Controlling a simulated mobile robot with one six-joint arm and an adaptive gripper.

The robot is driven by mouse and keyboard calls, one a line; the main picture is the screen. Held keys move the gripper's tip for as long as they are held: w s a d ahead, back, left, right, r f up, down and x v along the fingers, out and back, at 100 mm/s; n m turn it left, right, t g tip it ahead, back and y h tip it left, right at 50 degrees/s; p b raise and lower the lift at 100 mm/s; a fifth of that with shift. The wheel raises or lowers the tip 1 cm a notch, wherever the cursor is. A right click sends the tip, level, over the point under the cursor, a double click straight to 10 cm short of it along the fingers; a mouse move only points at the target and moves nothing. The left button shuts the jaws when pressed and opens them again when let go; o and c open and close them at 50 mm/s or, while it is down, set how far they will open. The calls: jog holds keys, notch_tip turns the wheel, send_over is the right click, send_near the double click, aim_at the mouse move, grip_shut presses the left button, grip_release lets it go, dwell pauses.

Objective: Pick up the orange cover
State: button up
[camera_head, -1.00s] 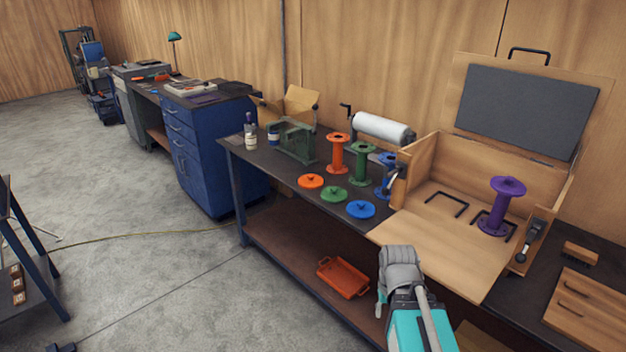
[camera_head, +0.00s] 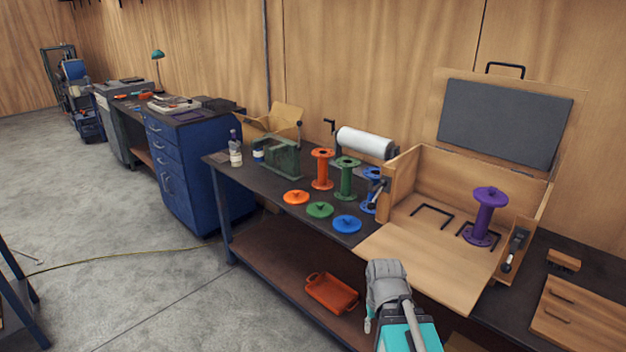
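The orange cover (camera_head: 296,198) is a flat round disc with a small knob on top. It lies on the dark workbench (camera_head: 262,206), left of the green cover (camera_head: 320,210) and the blue cover (camera_head: 347,224). An orange flanged pipe (camera_head: 322,169) stands upright behind it. My arm shows at the lower middle, in front of the bench and to the right of the orange cover. My gripper's fingers cannot be made out in this view.
A green flanged pipe (camera_head: 347,179) and a partly hidden blue one (camera_head: 371,190) stand beside the orange pipe. An open wooden case (camera_head: 432,262) with a purple flanged pipe (camera_head: 486,215) is at right. An orange tray (camera_head: 332,292) lies on the lower shelf.

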notch_tip(320, 180, up, 15)
jog(key=p, duration=1.4)
jog(key=shift+p, duration=0.35)
jog(key=shift+o, duration=1.2)
jog(key=shift+s+f, duration=0.1)
